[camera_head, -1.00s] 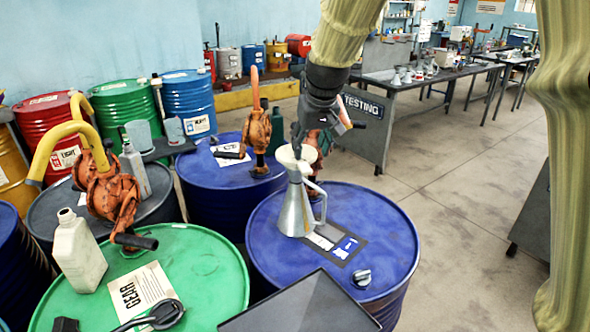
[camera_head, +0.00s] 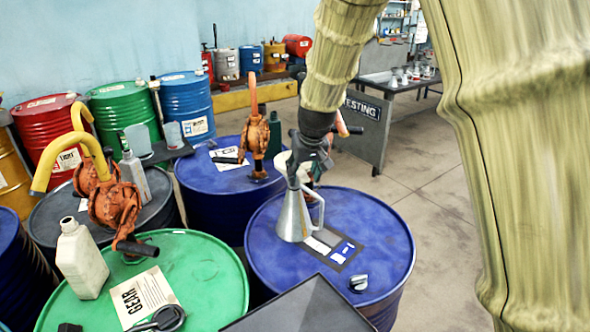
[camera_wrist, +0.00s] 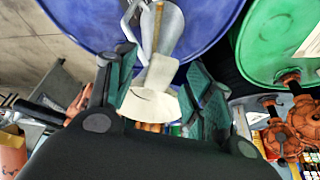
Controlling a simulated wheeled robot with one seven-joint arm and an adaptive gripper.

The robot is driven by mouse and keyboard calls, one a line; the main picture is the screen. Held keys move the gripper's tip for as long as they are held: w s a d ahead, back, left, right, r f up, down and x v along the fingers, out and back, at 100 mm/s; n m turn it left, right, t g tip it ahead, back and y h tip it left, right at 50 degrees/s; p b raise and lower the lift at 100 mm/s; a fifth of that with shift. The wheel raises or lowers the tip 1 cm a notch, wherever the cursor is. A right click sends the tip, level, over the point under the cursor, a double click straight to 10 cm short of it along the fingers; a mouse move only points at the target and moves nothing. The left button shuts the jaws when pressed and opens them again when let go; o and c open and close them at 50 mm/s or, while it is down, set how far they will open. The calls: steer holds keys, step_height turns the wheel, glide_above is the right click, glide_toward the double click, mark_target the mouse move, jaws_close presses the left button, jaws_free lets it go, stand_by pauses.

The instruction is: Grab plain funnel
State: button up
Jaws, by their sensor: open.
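A pale cream funnel-shaped piece (camera_head: 282,163) sits at the top of a conical metal jug (camera_head: 294,215) with a side handle. The jug stands upright on the front blue drum (camera_head: 375,225). In the head view my gripper (camera_head: 302,178) is at the jug's top and hides part of the cream piece. In the wrist view the cream piece (camera_wrist: 150,106) lies between the two spread green fingers of my gripper (camera_wrist: 162,72), with the metal jug (camera_wrist: 168,25) beyond. The fingers are open; I cannot tell whether either touches it. Where the cream piece meets the jug is unclear.
A green drum (camera_head: 200,270) with a white bottle (camera_head: 80,258) stands left. Orange hand pumps (camera_head: 258,150) rise from drums behind. A dark panel (camera_head: 300,308) is in front. Clear floor (camera_head: 440,200) lies right of the blue drum.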

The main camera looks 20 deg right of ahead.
steer(key=shift+x, duration=1.1)
steer(key=c, duration=1.1)
steer(key=shift+r, duration=0.15)
